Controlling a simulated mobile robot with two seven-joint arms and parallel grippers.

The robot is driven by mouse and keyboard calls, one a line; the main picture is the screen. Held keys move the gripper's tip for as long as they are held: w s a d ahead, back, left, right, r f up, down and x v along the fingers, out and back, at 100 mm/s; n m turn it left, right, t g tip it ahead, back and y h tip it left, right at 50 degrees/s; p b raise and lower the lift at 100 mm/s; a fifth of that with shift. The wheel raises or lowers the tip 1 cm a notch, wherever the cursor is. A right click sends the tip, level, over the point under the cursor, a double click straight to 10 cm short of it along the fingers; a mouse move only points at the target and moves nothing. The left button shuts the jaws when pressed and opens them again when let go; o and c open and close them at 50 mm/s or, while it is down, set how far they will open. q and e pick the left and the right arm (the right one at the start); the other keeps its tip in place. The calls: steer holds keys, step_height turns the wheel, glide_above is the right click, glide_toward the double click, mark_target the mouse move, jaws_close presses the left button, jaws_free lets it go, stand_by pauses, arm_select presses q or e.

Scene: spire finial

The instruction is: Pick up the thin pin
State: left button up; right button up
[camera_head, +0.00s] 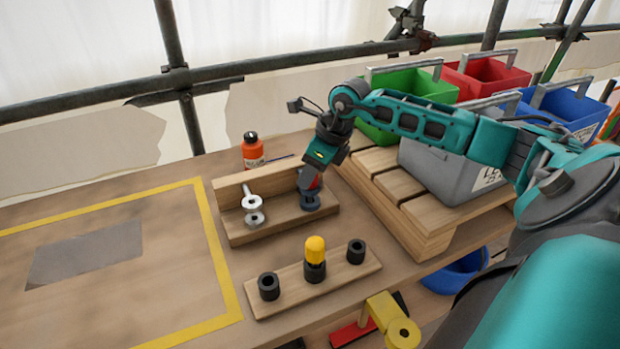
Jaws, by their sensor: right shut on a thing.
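My right gripper (311,184) points down at the right end of a small wooden rack (236,232) with a back board. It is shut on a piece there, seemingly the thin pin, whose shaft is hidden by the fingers. A dark grey round collar (310,202) shows just below the fingertips, at the rack's base. Farther left on the same rack stands a silver pin (248,192) with round metal discs (254,211). My left gripper is not in view.
A wooden block (338,281) holds black sockets and a yellow-topped piece (315,250). An orange bottle (253,152) stands behind the rack. A grey bin (450,172) on a slatted platform (395,186) stands right. The yellow-taped area (180,250) left is mostly clear, with a grey patch.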

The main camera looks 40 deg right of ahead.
steer(key=shift+c, duration=0.8)
steer(key=shift+r, duration=0.15)
